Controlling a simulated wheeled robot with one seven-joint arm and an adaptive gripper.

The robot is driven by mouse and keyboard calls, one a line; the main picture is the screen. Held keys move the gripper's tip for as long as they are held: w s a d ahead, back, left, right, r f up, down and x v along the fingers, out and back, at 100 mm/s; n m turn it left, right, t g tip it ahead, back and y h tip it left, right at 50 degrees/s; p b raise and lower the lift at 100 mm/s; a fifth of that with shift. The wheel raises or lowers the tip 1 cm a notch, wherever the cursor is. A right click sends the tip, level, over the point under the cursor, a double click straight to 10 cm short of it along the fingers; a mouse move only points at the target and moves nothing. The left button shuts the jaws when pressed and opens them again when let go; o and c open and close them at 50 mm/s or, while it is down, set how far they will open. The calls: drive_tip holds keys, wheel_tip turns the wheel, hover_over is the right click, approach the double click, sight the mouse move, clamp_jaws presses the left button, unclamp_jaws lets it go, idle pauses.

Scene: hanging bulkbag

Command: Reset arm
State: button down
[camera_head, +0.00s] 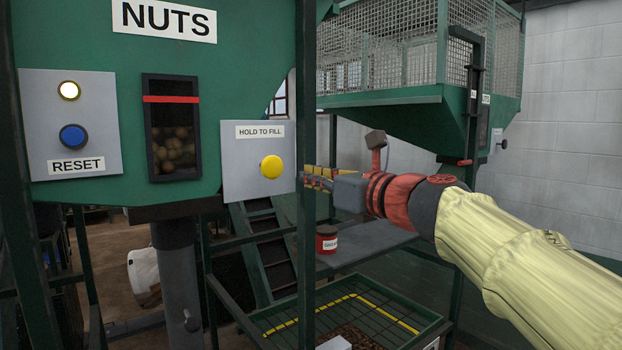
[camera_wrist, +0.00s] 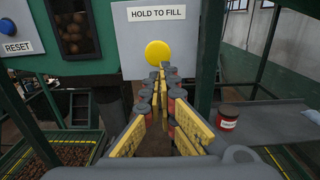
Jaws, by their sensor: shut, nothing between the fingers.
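My arm reaches in from the right in the head view, with my gripper (camera_head: 308,180) just right of the yellow round button (camera_head: 271,167) on the grey HOLD TO FILL panel (camera_head: 240,190). In the wrist view my gripper (camera_wrist: 165,70) is shut and empty, its yellow-padded fingertips together just below the yellow button (camera_wrist: 157,53). I cannot tell whether the tips touch the button or panel. A green post partly hides the fingers in the head view.
The green NUTS hopper (camera_head: 250,60) has a blue RESET button (camera_head: 73,137), a lit lamp (camera_head: 69,90) and a window of nuts (camera_head: 172,145). A green post (camera_head: 307,250) stands close by my fingers. A red can (camera_head: 327,240) stands on a grey table (camera_head: 370,238).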

idle(0.3)
drive_tip(key=w+d+f+m+t+h, duration=0.35)
drive_tip(key=d+m+h, duration=0.35)
drive_tip(key=d+m, duration=0.65)
drive_tip(key=s+d+f+m+g+h+b, duration=0.2)
drive_tip(key=s+d+f+m+h, duration=0.15)
drive_tip(key=f+m, duration=0.5)
drive_tip(key=s+d+f+m+g+h+b, duration=0.2)
drive_tip(key=s+d+f+m+g+h, duration=0.15)
drive_tip(key=f+m, duration=0.55)
drive_tip(key=s+a+f+m+g+y+b, duration=0.1)
drive_tip(key=s+f+m+b, duration=0.3)
drive_tip(key=s+f, duration=0.5)
drive_tip(key=s+a+f+m+g+y+b, duration=0.1)
drive_tip(key=s+f+m+g+b, duration=0.3)
drive_tip(key=f, duration=1.6)
drive_tip(key=s+a+f+m+g+y+b, duration=0.2)
drive_tip(key=s+f+b, duration=0.7)
drive_tip(key=s+f, duration=0.5)
drive_tip(key=shift+s+a+f+m, duration=0.2)
drive_tip(key=shift+s+f+m, duration=0.1)
drive_tip(key=shift+s+m, duration=0.7)
